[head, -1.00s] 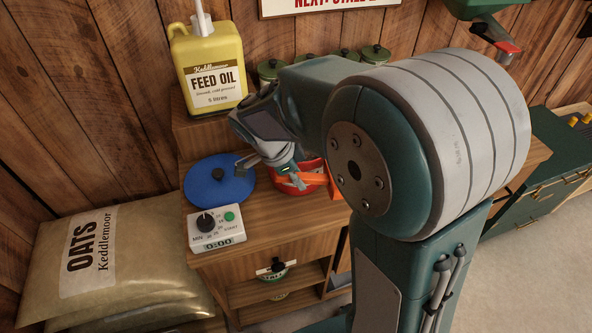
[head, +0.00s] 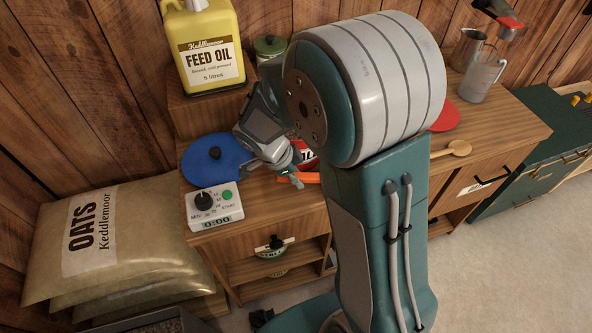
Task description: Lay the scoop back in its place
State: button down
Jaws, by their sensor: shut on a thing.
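My gripper (head: 287,173) is low over the wooden counter (head: 255,212), in front of a red tub (head: 304,153) that my arm partly hides. It is shut on an orange scoop (head: 305,178), of which only a short strip shows. The rest of the scoop is hidden behind my arm. I cannot tell whether the scoop touches the counter. The scoop's place cannot be made out.
A blue lid (head: 214,160) and a timer (head: 214,206) reading 0:00 lie left of my gripper. A yellow feed oil jug (head: 207,52) stands on a raised shelf behind. A wooden spoon (head: 456,148), red lid (head: 446,117) and clear jug (head: 482,78) are at right.

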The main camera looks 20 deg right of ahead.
jog(key=shift+a+f, duration=0.1)
jog(key=shift+f, duration=0.2)
jog(key=shift+c, duration=2)
grip_release()
jog(key=v, duration=1.2)
jog(key=shift+w+a, duration=0.1)
